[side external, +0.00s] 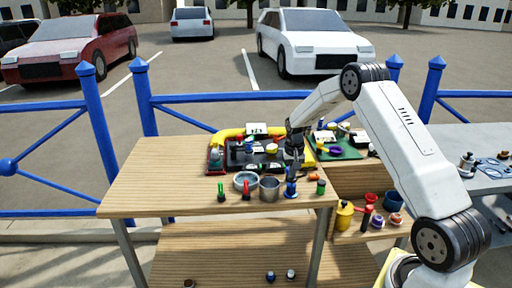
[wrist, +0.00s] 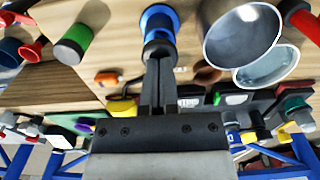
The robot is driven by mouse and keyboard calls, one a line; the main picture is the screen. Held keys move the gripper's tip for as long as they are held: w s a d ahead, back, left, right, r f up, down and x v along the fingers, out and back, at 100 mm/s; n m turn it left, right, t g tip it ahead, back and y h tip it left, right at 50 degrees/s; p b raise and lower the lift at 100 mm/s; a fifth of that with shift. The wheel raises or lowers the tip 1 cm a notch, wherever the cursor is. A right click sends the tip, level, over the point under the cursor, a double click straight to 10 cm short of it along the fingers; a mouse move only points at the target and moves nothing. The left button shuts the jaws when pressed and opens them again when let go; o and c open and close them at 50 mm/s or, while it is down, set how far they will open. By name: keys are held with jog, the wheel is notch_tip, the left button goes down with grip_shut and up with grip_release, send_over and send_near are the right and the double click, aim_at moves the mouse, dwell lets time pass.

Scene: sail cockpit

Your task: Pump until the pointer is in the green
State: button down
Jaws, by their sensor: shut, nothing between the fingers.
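A small blue upright piece (side external: 291,189), perhaps the pump, stands near the front right of the wooden table. It also shows in the wrist view (wrist: 158,24) as a blue cylinder with a dark rounded part at its near end. My gripper (side external: 292,168) is above it, pointing down. In the wrist view my gripper (wrist: 158,52) has its two fingers together, with the tips overlapping the blue piece's near end. I cannot tell whether they touch it. No gauge dial, pointer or green zone can be made out in either view.
A metal pot (side external: 269,189) and a shallow bowl (side external: 245,181) stand left of the blue piece. A dark panel (side external: 250,155) with several small items lies behind. The table's left side (side external: 150,185) is bare.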

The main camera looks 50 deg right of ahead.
jog(key=shift+f, duration=0.5)
jog(key=shift+r, duration=1.35)
jog(key=shift+r, duration=2.85)
